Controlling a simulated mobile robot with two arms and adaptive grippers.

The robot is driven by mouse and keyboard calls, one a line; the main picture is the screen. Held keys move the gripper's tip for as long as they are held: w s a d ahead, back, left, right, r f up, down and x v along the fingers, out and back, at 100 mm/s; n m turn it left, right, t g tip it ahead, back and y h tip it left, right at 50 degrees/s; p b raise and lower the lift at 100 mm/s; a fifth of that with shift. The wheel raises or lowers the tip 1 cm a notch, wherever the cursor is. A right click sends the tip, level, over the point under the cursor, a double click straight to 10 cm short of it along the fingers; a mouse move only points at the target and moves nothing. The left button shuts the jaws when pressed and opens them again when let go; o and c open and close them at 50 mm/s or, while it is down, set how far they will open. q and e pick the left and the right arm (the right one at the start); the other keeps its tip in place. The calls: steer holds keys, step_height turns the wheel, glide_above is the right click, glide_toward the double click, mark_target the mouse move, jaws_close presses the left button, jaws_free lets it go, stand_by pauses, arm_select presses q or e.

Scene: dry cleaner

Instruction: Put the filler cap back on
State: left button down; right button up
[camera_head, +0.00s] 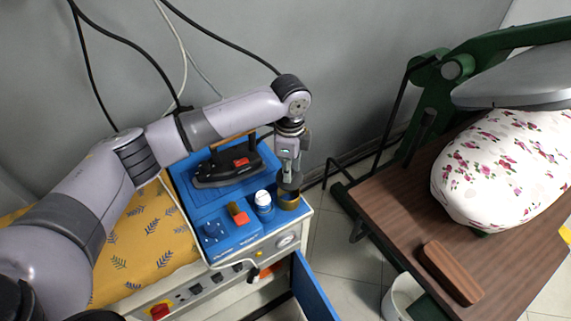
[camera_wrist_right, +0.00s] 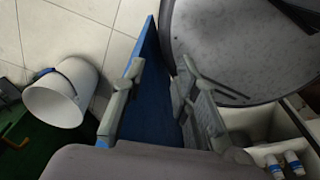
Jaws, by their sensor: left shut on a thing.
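My left gripper (camera_head: 289,174) points down over the front right corner of the blue machine top (camera_head: 210,196). It is shut on a small dark piece, seemingly the filler cap (camera_head: 290,186). Right below the cap is a short brass-coloured filler neck (camera_head: 289,202). The gripper hides part of the cap, and I cannot tell whether cap and neck touch. In the right wrist view, my right gripper (camera_wrist_right: 162,66) has its fingers apart with nothing held, in front of an opened blue door (camera_wrist_right: 150,55).
A white-capped bottle (camera_head: 263,201) stands just left of the neck, with an orange-red piece (camera_head: 241,218) beside it. A black iron (camera_head: 228,167) rests behind. A wooden table (camera_head: 400,205) with a pressing board is at right.

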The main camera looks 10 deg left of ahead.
mark_target(288, 184)
arm_select(q)
steer(key=shift+f+b, duration=1.85)
steer(key=shift+b, duration=0.15)
steer(key=shift+f, duration=0.55)
steer(key=shift+s+f, duration=0.4)
steer(key=shift+f, duration=0.15)
steer(key=shift+s+r+p, duration=0.1)
steer(key=shift+r+p, duration=0.15)
steer(key=shift+p, duration=0.65)
steer(key=shift+w+r+p, duration=0.3)
steer(key=shift+r+p, duration=0.45)
steer(key=shift+p, duration=0.15)
steer(key=shift+s+p, duration=0.15)
steer(key=shift+p, duration=0.75)
steer(key=shift+f, duration=0.1)
stand_by(0.3)
steer(key=c, duration=1.3)
jaws_free()
